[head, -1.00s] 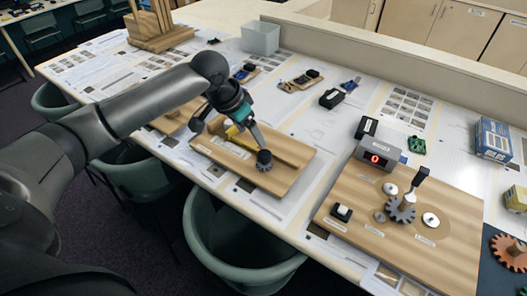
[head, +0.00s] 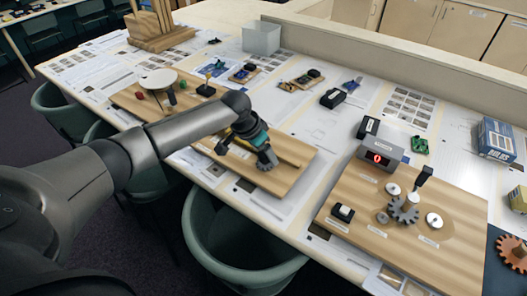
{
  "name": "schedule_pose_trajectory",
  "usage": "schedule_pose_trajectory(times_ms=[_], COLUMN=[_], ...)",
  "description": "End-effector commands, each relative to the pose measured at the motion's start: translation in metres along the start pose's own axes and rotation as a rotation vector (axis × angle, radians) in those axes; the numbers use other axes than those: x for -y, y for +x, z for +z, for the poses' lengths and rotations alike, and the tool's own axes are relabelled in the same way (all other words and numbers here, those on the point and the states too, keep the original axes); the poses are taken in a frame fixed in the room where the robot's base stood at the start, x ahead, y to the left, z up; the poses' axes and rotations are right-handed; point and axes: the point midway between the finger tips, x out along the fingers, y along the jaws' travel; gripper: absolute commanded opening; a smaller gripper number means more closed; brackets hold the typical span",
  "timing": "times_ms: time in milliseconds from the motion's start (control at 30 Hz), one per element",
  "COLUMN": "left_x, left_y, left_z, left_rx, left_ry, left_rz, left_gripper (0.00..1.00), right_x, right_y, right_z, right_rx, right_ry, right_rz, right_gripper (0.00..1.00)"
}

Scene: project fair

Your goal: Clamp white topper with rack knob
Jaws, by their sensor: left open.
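My left gripper (head: 244,152) is open above a wooden board (head: 291,178) near the table's front edge. Its fingers are spread, one to the left and one to the right over the board. A dark ridged knob (head: 267,162) shows at the tip of the right-hand finger; I cannot tell whether they touch. A raised wooden rail (head: 290,149) runs along the board. I cannot make out a white topper at this board; the gripper and arm hide part of it. A white round disc (head: 158,80) stands on another board farther left. My right gripper is out of view.
At right, a board (head: 345,240) bears a grey gear (head: 403,211), pale discs, a black-handled crank and a box with a red display (head: 379,159). A grey bin (head: 261,39) stands behind. Green chairs (head: 225,240) line the front edge.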

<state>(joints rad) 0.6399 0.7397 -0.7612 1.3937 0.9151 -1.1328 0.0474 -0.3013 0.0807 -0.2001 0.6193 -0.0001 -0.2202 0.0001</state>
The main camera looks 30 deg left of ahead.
Motion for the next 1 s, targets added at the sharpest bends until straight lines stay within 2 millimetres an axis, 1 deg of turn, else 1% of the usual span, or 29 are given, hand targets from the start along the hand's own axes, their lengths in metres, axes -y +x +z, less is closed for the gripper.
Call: schedule_pose_trajectory(times_ms=[67, 700, 800, 1000], left_x=[-0.0001, 0.0000, 0.0000, -0.0003], left_y=[-0.0002, -0.0004, -0.0004, -0.0010], left_z=[-0.0002, 0.0001, 0.0001, 0.0000], left_rx=[0.000, 0.000, 0.000, 0.001], left_ry=[0.000, 0.000, 0.000, -0.008], left_rz=[0.000, 0.000, 0.001, -0.002], left_gripper=[0.82, 0.10, 0.00, 0.00], right_x=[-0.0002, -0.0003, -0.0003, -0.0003], right_y=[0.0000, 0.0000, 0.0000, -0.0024], right_z=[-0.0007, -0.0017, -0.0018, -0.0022], right_rx=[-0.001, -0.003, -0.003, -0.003], right_ry=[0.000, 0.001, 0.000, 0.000], right_rz=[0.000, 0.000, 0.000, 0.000], right_gripper=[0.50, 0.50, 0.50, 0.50])
